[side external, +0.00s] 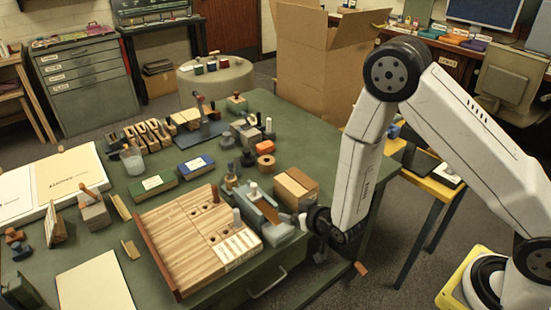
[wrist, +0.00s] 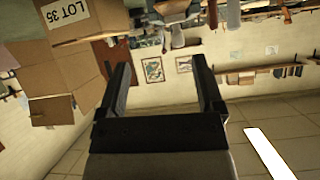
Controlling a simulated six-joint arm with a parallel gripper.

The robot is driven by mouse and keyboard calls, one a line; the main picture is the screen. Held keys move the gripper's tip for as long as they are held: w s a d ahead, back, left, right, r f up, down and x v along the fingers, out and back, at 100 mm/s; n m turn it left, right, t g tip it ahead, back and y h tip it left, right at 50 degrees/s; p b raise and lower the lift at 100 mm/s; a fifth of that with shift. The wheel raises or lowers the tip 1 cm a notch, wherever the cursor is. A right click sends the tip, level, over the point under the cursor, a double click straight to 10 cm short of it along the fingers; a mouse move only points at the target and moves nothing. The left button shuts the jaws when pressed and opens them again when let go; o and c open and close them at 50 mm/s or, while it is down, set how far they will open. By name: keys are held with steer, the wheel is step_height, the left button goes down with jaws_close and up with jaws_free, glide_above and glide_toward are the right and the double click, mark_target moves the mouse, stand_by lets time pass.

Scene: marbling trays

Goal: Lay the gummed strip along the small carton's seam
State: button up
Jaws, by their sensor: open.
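The small carton (side external: 296,188) is a brown box near the table's right edge, with a pale line along its top. A brown strip (side external: 268,210), which looks like the gummed strip, lies over a grey block-like holder (side external: 262,226) left of and nearer than the carton. My gripper (side external: 303,221) is at the table's front right edge, just right of the holder and below the carton in the picture. Its fingers are small and dark there. In the wrist view my gripper (wrist: 160,62) is open, with nothing between its fingers. Neither strip nor small carton can be made out there.
A slatted wooden board (side external: 180,235) lies left of the holder. Blue and green boxes (side external: 196,166), jars, stamps and spools crowd the table's middle. A large open carton (side external: 315,75) stands behind the table. A carton marked LOT 35 (wrist: 75,60) shows in the wrist view.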

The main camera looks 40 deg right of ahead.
steer(key=s+d+r+g, duration=0.3)
steer(key=s+r+g, duration=0.2)
steer(key=s, duration=0.3)
steer(key=s+d+r+n+g, duration=0.1)
steer(key=s+d+r+g, duration=0.2)
steer(key=s+r, duration=0.4)
steer(key=shift+s+d+r+g, duration=0.35)
steer(key=shift+r+g, duration=0.15)
steer(key=shift+g, duration=0.4)
steer(key=shift+o, duration=0.6)
steer(key=shift+w, duration=0.1)
steer(key=w+a+f+g, duration=0.1)
steer(key=w+a+f, duration=0.2)
steer(key=w, duration=0.3)
steer(key=w+a+f, duration=0.2)
steer(key=w+f, duration=0.1)
steer(key=w, duration=0.4)
steer(key=w+a+f+g, duration=0.1)
steer(key=w+a+f, duration=0.2)
steer(key=w, duration=0.4)
steer(key=shift+a+g, duration=0.3)
